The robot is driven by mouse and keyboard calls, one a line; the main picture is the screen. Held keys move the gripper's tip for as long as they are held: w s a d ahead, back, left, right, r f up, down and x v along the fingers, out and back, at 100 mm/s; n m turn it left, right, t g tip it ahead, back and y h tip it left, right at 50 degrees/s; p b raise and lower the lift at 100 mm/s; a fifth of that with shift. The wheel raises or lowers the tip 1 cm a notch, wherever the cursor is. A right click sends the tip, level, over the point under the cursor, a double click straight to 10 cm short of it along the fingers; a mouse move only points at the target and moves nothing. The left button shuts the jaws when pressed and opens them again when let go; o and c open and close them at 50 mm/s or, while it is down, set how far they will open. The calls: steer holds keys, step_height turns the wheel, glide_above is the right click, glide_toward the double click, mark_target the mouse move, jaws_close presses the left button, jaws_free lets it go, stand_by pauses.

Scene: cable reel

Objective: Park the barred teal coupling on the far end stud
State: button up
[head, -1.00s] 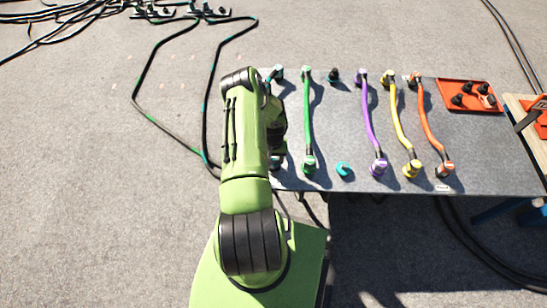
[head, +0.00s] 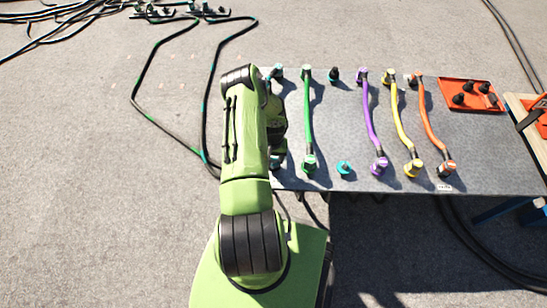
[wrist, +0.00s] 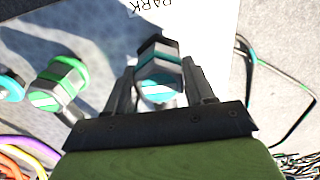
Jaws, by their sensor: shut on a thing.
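The barred teal coupling (wrist: 160,78), teal with a white band and a dark end, sits between the fingers of my gripper (wrist: 160,95) in the wrist view. My gripper is shut on it. In the head view my arm hides most of the gripper at the table's left end; a bit of teal (head: 276,161) shows beside it. I cannot tell whether the held coupling is seated on a stud or clear of the plate. A dark, bare-looking stud (head: 333,75) stands at the far edge. Another teal piece (head: 344,168) stands at the near edge.
The green hose (head: 309,115) and its coupling (wrist: 60,84) lie close beside my gripper. Purple (head: 370,120), yellow (head: 401,125) and orange (head: 432,125) hoses lie farther right. A red tray (head: 472,96) holds dark caps. A PARK label (wrist: 152,6) lies beyond the held coupling.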

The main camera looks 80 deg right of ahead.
steer(key=shift+f, duration=0.2)
steer(key=o, duration=1.2)
steer(key=shift+o, duration=0.2)
